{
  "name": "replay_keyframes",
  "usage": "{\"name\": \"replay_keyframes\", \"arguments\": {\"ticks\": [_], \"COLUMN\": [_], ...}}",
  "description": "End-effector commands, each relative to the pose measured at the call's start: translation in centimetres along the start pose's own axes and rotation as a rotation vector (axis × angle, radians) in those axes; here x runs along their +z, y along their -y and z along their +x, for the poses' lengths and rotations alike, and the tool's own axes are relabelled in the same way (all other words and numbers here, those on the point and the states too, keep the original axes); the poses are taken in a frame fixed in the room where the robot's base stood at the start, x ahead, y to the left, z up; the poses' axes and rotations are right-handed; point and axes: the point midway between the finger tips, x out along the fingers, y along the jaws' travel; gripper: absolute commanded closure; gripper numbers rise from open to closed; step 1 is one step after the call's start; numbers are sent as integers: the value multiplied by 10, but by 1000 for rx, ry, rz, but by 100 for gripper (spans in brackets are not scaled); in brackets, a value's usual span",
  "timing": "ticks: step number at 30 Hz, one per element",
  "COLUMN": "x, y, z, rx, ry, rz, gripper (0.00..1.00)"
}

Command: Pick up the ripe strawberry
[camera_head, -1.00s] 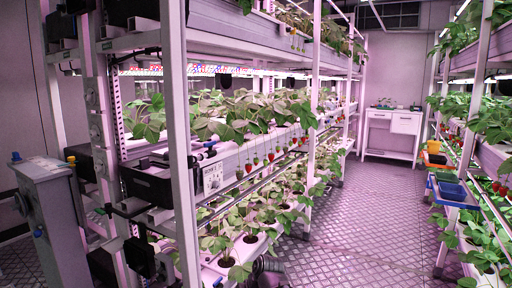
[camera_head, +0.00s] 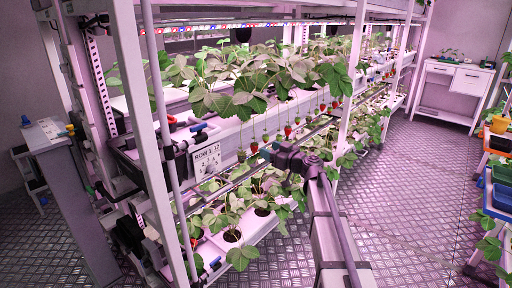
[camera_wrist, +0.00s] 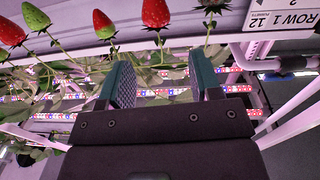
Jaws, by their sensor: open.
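In the wrist view several strawberries hang at the top: a red strawberry (camera_wrist: 155,13) above and between my fingers, a red one with a greenish top (camera_wrist: 103,24) left of it, another red one (camera_wrist: 10,32) at the left edge, and green ones (camera_wrist: 35,16) (camera_wrist: 212,4). My gripper (camera_wrist: 163,78) is open, with nothing between its two green pads. In the head view the berries, such as a red one (camera_head: 254,147), hang along the front of the rack's upper trough. My gripper's end is close to them there; its fingers are hard to make out.
A white label plate (camera_head: 207,161) reading "ROW 1 12" is fixed to the rack end; it also shows in the wrist view (camera_wrist: 280,14). A lower row of plants (camera_head: 232,235) lies beneath. The metal floor aisle (camera_head: 415,200) is clear. Coloured bins (camera_head: 500,124) stand at the right.

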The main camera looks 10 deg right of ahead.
Motion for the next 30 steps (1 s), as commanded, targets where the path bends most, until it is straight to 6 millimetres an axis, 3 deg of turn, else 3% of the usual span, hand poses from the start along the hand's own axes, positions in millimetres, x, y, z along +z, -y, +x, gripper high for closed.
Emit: {"name": "replay_keyframes", "arguments": {"ticks": [7,14,21,29,30], "x": [0,-1,-5,-4,-4], "y": [-1,0,-3,-2,-2], "z": [45,58,100,106,106], "rx": [-3,-3,-4,-2,-2], "ry": [1,1,1,1,1], "rz": [2,2,3,3,3], "gripper": [42,42,42,42,45]}}
